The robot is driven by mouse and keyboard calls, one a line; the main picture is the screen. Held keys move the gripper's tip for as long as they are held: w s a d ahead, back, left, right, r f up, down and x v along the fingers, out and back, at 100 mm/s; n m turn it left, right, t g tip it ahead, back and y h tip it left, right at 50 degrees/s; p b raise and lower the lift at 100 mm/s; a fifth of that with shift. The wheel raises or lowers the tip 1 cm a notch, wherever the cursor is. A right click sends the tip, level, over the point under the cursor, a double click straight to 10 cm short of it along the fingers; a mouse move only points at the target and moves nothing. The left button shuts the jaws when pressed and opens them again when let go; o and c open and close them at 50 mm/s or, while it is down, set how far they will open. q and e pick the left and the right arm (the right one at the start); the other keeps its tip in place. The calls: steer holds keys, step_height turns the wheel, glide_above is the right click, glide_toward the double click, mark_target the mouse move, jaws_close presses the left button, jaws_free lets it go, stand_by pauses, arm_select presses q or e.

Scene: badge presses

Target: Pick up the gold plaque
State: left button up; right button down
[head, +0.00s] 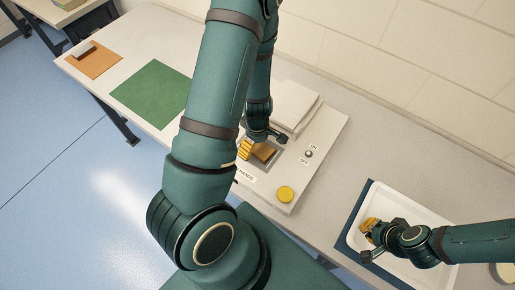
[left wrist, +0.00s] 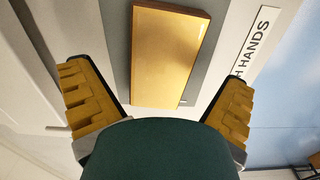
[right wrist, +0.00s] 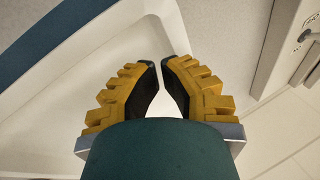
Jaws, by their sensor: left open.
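The gold plaque (head: 264,152) lies flat on the grey plate of a press. In the left wrist view the gold plaque (left wrist: 168,55) shows as a long block with brown sides, just beyond and between the finger pads. My left gripper (head: 261,145) is over the press at the plaque. It also shows in the left wrist view (left wrist: 158,85), spread wide and empty, with the plaque apart from both pads. My right gripper (head: 367,240) is over the white tray. In the right wrist view (right wrist: 158,65) its fingertips are close together with a narrow gap and nothing between them.
The press (head: 322,132) has a yellow button (head: 286,194) and a switch (head: 308,154). The white tray (head: 412,204) stands on a dark blue mat (head: 352,213). A green mat (head: 152,92) and an orange mat (head: 93,62) lie at the left. My left arm covers the middle.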

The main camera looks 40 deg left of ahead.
arm_select(q)
steer(key=shift+f, duration=0.8)
arm_select(e)
steer(key=shift+f, duration=0.25)
arm_select(q)
steer(key=shift+c, duration=0.3)
steer(key=c, duration=1.3)
steer(key=shift+r, duration=0.1)
